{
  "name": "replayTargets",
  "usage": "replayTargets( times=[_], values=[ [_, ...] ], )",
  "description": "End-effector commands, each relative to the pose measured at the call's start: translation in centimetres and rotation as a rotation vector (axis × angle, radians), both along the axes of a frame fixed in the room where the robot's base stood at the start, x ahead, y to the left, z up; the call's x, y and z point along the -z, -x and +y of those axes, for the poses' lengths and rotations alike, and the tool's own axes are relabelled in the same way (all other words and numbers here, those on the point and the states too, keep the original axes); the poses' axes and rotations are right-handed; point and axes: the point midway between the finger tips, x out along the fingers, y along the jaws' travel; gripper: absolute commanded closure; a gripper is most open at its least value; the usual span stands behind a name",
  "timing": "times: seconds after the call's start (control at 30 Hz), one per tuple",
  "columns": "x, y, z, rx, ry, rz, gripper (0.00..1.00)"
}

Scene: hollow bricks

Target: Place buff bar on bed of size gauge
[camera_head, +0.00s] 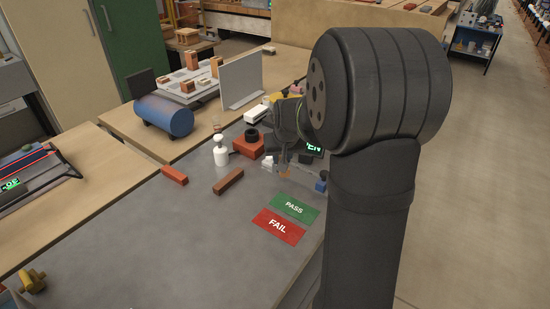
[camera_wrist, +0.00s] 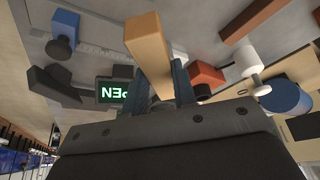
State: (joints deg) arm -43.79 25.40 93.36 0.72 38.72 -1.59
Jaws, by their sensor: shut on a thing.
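My gripper (camera_wrist: 160,80) is shut on the buff bar (camera_wrist: 148,45), which sticks out beyond the fingers in the wrist view. In the head view my gripper (camera_head: 284,160) is partly hidden by my arm, and only a small bit of the bar (camera_head: 285,174) shows. The size gauge has a green-lettered display (camera_wrist: 116,93), partly cut off by my gripper, and a blue block with a dark knob (camera_wrist: 62,35). In the head view the gauge's blue end (camera_head: 321,184) shows right of my gripper. The bar overlaps the gauge area; I cannot tell whether it touches the bed.
A green PASS mat (camera_head: 294,208) and red FAIL mat (camera_head: 278,227) lie in front. A brown bar (camera_head: 228,181), an orange-red bar (camera_head: 174,175), a white bottle (camera_head: 220,154) and a red block with a black ring (camera_head: 248,146) stand left. The grey table's front left is mostly clear.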

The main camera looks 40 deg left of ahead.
Motion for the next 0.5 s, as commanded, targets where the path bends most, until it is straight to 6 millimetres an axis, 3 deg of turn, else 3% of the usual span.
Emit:
replayTargets(
  times=[0.3,0.5],
  values=[
    [4.3,2.6,6.6,-0.006,0.002,0.0,1.0],
    [6.1,3.6,9.5,-0.003,0.0,0.0,1.0]
  ],
)
